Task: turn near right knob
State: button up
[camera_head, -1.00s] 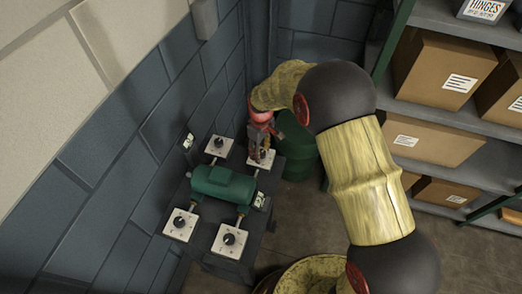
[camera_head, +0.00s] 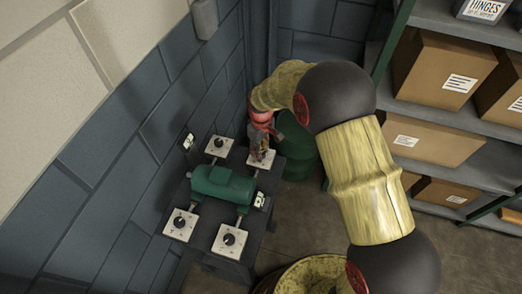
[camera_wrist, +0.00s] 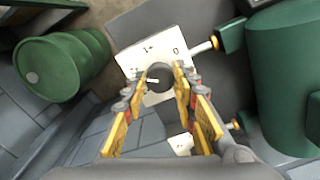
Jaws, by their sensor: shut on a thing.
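My gripper (camera_head: 262,150) points down at the knob plate (camera_head: 268,162) at the back right of the dark stand in the head view. In the wrist view its yellow fingers (camera_wrist: 160,84) are shut on a dark round knob (camera_wrist: 157,71) with a pale pointer line. The knob sits on a white plate (camera_wrist: 130,60) marked "1" and "0". The pointer is aimed to the left in that view, away from the "0". In the head view the gripper hides the knob.
Three other knob plates (camera_head: 218,147) (camera_head: 180,224) (camera_head: 229,240) surround a green cylinder (camera_head: 222,184) on the stand. A green drum (camera_wrist: 62,62) stands close behind. A block wall is at left; shelves with cardboard boxes (camera_head: 437,138) are at right.

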jog(key=m+p, duration=0.1)
jog(key=m, duration=1)
jog(key=shift+p, duration=0.3)
jog(key=shift+m, duration=0.3)
jog(key=o, duration=1.2)
jog(key=shift+c, duration=0.2)
notch_tip(320, 180, up, 12)
